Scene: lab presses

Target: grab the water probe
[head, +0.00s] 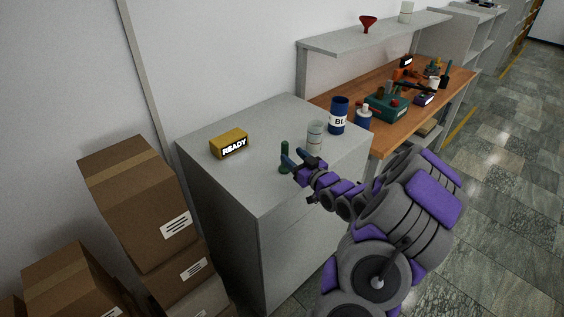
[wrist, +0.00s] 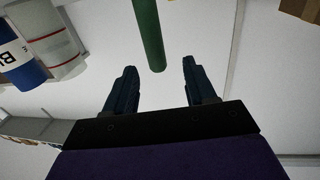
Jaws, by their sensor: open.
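A slim dark green cylinder, which I take to be the water probe (head: 284,150), stands upright on the grey cabinet top (head: 240,180). In the wrist view the water probe (wrist: 148,30) comes down from the top edge, and its end lies just beyond and between my fingertips. My gripper (head: 292,157) is open and empty, reaching in from the right close beside the probe. In the wrist view my gripper (wrist: 158,67) shows both dark blue fingers apart with a clear gap. The fingers partly cover the probe's lower part in the head view. I cannot tell if they touch it.
A clear glass cylinder (head: 315,136) and a blue labelled can (head: 338,115) stand right of the probe. A yellow READY box (head: 229,143) sits at the left. A wooden bench (head: 400,95) with several tools is beyond. Cardboard boxes (head: 135,195) stack on the left.

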